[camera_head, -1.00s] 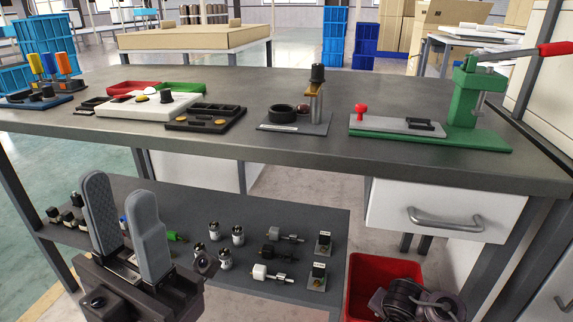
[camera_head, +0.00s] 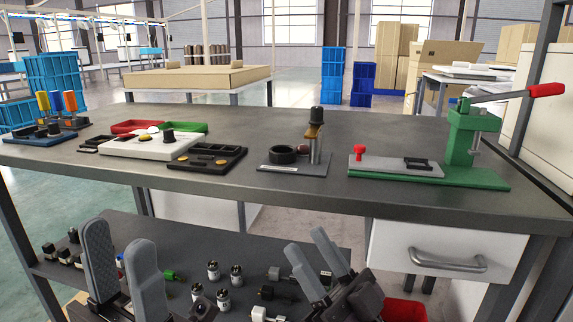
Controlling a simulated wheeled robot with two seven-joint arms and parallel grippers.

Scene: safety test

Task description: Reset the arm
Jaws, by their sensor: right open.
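My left gripper (camera_head: 118,243) shows at the lower left, in front of the workbench's lower shelf. Its two grey fingers point up and stand apart, with nothing seen between them. My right gripper (camera_head: 305,242) shows at the lower middle, tilted up to the left. Its two grey fingers are apart and it appears empty. It hides part of the lower shelf (camera_head: 185,232) and part of the red bin (camera_head: 405,310). The rest of both arms is out of view or hidden.
The dark workbench top (camera_head: 400,125) carries a green lever press (camera_head: 462,140), a post fixture (camera_head: 315,140), a white board (camera_head: 150,147), a black tray (camera_head: 208,157) and a screwdriver stand (camera_head: 55,122). Small metal parts lie on the shelf. A drawer (camera_head: 445,245) is at the right.

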